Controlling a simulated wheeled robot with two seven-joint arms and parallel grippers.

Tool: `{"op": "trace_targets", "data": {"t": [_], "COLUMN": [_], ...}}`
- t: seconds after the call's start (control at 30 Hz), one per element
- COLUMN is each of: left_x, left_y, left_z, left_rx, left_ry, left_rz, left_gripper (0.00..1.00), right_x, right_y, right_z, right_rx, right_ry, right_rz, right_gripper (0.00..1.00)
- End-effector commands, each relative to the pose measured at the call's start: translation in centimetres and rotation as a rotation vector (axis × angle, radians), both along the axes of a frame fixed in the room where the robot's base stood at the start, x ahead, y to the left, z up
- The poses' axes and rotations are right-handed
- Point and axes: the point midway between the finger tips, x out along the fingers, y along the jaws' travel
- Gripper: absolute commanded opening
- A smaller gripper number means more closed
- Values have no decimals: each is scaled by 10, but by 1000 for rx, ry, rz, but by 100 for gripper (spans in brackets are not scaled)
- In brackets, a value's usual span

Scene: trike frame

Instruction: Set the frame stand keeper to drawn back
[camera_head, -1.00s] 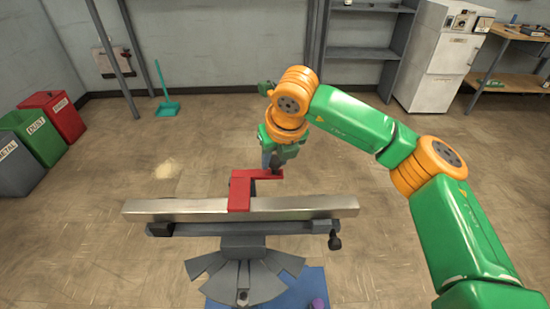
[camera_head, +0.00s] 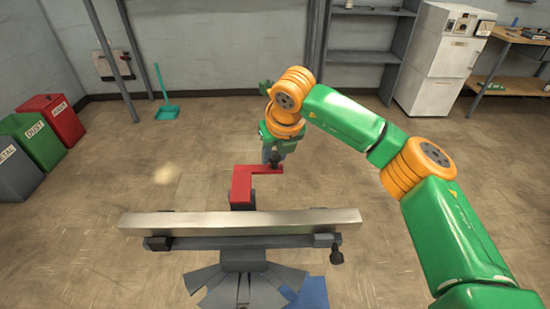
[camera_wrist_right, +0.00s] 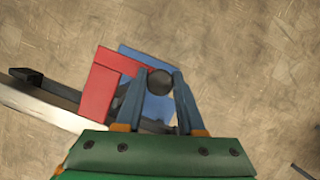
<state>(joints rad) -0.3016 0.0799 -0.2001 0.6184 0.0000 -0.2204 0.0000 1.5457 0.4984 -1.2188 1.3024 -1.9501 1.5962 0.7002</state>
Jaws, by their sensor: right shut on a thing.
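The red L-shaped keeper (camera_head: 242,188) is behind the silver bar of the frame stand (camera_head: 240,223), clear of the bar's top in the head view. Its short arm points right, to a dark round knob. My right gripper (camera_head: 274,158) is above that end, behind the stand. In the right wrist view, its two fingers (camera_wrist_right: 158,79) are shut on the knob (camera_wrist_right: 160,83), beside the red keeper (camera_wrist_right: 98,90). My left gripper is not in view.
A dark rail with a knob (camera_head: 336,256) runs under the bar. A blue base (camera_head: 314,292) is below. Waste bins (camera_head: 52,118) stand at left, a teal dustpan (camera_head: 166,112) by the wall. The floor behind the keeper is clear.

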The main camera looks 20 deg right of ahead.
Motion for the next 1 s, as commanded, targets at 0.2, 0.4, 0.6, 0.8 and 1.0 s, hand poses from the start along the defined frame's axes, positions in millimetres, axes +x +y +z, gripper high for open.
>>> {"op": "trace_targets", "data": {"t": [0.2, 0.4, 0.6, 0.8, 1.0], "left_x": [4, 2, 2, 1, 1], "left_y": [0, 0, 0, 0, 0], "left_z": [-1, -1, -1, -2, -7], "left_rx": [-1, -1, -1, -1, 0], "left_ry": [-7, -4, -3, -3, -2], "left_rz": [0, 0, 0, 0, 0], "left_gripper": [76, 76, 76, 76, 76], "right_x": [1, 1, 0, -2, -18], "right_y": [-1, -1, 0, 0, -1], "right_z": [0, 1, 0, 6, 45], "right_rx": [-1, -1, 0, 0, 2], "right_ry": [-4, -5, -2, -2, -6], "right_rz": [-3, -3, -1, 0, -1], "right_gripper": [0, 56, 68, 68, 68]}}
